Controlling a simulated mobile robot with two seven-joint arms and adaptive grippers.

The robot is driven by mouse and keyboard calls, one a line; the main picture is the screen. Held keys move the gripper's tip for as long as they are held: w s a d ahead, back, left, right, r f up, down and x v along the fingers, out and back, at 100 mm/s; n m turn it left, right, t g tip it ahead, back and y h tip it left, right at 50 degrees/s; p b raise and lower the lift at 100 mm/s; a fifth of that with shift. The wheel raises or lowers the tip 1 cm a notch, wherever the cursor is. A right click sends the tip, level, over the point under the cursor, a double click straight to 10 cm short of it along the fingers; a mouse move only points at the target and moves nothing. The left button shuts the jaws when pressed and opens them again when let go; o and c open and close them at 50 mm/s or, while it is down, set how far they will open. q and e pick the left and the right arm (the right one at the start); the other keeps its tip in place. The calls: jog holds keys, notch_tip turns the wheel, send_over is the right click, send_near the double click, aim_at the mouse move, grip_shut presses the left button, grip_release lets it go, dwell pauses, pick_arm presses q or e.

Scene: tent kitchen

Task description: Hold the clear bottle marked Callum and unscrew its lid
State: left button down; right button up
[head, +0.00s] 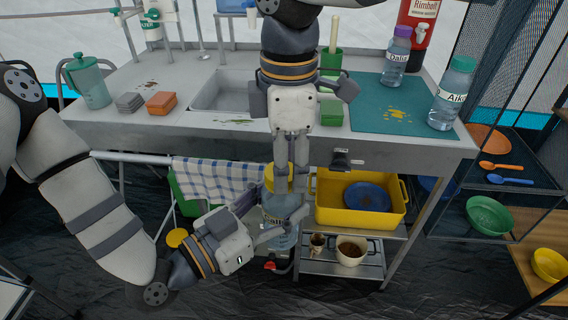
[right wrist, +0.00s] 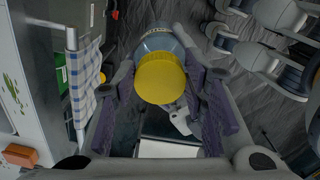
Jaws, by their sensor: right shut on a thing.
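A clear bluish bottle (head: 272,212) with a yellow lid (head: 269,176) is held upright in front of the counter's lower edge. The lid faces the right wrist camera, where the lid (right wrist: 160,78) and part of the bottle (right wrist: 160,40) show. My right gripper (head: 291,192) points down from above and is shut on the lid, one finger on each side of it. My left gripper (head: 278,224) comes in from the left and is shut around the bottle's body, below the lid. No name is readable on this bottle; the fingers hide part of it.
The counter (head: 235,132) with a sink is behind. Bottles marked Aiko (head: 452,95) and one with a purple lid (head: 396,58) stand on a teal mat (head: 385,115). A yellow tub (head: 335,212) and a pot (head: 351,252) sit on shelves close to the right. A checked towel (head: 215,175) hangs behind.

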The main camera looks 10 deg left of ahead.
jog(key=n, duration=0.7)
jog(key=shift+w+a+n, duration=0.2)
jog(key=shift+w+n, duration=0.1)
jog(key=shift+n, duration=0.1)
jog(key=n, duration=0.3)
jog(key=shift+w+a, duration=0.1)
jog(key=n, duration=0.4)
jog(key=shift+a+r+n, duration=0.1)
jog(key=shift+a+n, duration=0.05)
jog(key=shift+n, duration=0.15)
jog(key=shift+r, duration=0.1)
jog(key=shift+r, duration=1)
